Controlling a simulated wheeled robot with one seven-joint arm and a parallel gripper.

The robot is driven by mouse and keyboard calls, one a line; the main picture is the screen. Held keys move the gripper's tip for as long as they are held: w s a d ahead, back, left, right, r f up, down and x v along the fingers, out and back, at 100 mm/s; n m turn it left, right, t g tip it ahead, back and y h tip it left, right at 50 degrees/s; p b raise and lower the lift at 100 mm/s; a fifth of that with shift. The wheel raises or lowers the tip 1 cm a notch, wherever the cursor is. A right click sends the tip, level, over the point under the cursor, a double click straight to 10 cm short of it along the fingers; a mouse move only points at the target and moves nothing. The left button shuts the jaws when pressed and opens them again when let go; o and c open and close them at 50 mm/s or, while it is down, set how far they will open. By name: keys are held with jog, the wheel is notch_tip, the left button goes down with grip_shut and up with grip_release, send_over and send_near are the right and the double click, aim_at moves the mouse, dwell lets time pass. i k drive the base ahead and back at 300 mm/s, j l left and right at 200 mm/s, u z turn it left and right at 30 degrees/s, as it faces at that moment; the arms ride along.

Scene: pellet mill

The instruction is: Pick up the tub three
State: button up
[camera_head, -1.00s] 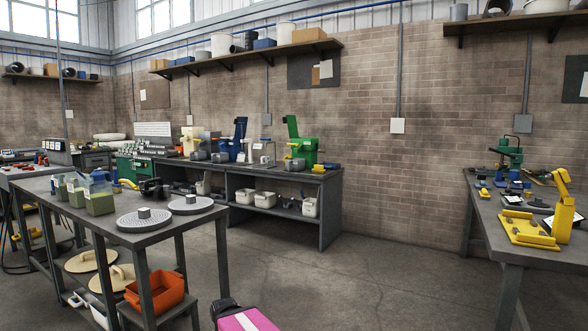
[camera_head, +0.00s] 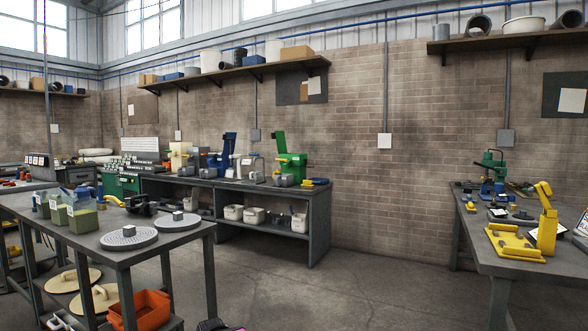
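Several translucent tubs with green contents stand together on the left table (camera_head: 55,225). The nearest and largest is a green tub (camera_head: 82,219); another tub (camera_head: 60,212) stands just behind it. Their labels are too small to read, so I cannot tell which is tub three. White tubs also sit on the lower shelf of the back bench: one white tub (camera_head: 233,212), a second white tub (camera_head: 254,216) and a third white tub (camera_head: 299,223) at the right end. My gripper's fingers are not in view.
Two round perforated plates, a nearer plate (camera_head: 129,238) and a farther plate (camera_head: 178,222), lie on the left table. An orange bin (camera_head: 140,309) is below. A right-hand table (camera_head: 510,257) holds a yellow fixture (camera_head: 513,242). The floor (camera_head: 350,290) between the tables is clear.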

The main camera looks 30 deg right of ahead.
aim_at(285, 180)
jog(key=i+l+z, duration=0.7)
jog(key=i+z, duration=0.3)
jog(key=i, duration=0.2)
jog(key=i+z, duration=0.25)
jog(key=i, duration=1.65)
